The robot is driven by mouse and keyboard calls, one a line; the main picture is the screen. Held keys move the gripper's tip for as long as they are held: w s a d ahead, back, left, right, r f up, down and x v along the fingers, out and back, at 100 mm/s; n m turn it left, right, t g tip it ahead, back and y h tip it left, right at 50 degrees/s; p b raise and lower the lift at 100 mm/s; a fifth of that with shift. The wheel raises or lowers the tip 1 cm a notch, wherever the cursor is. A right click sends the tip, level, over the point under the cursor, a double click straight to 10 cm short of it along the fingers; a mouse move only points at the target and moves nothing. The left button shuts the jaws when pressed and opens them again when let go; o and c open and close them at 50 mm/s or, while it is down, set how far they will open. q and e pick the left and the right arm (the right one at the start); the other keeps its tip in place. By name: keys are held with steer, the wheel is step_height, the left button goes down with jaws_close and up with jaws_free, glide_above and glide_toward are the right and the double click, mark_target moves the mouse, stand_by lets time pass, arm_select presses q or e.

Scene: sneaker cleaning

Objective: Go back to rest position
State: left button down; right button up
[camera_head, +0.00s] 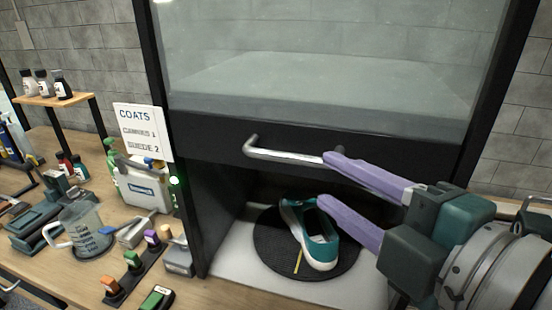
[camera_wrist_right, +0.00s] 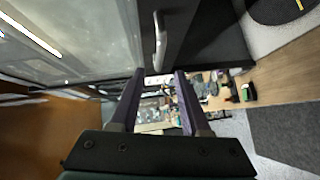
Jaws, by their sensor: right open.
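My right gripper (camera_head: 322,180) comes in from the right in the head view, its two purple fingers spread apart with nothing between them. The upper fingertip appears close to the right end of the silver door handle (camera_head: 283,155); I cannot tell whether they touch. The lower finger overlaps the view of a teal and white sneaker (camera_head: 318,244) inside the cabinet. In the right wrist view the gripper (camera_wrist_right: 160,72) is also open and empty, with the handle (camera_wrist_right: 160,40) ahead of it. My left gripper is not in view.
The sneaker stands on a round black mat (camera_head: 268,262) under the raised glass-fronted door (camera_head: 320,85). A sign (camera_head: 138,130) is at the cabinet's left. The bench at left holds a measuring jug (camera_head: 84,232), a white box (camera_head: 145,190) and several small bottles. A shelf (camera_head: 60,100) stands behind.

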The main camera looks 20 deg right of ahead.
steer(key=shift+s, duration=0.15)
steer(key=shift+d, duration=0.1)
steer(key=s+d+f+m+g+h, duration=0.55)
steer(key=s+f+m+g, duration=0.2)
steer(key=m, duration=0.55)
steer(key=s+a+m+g+y+p, duration=0.25)
steer(key=s+m+g, duration=0.2)
steer(key=s, duration=0.45)
step_height(320, 180, up, 24)
steer(key=p, duration=2.4)
steer(key=shift+n, duration=0.45)
steer(key=shift+f, duration=0.15)
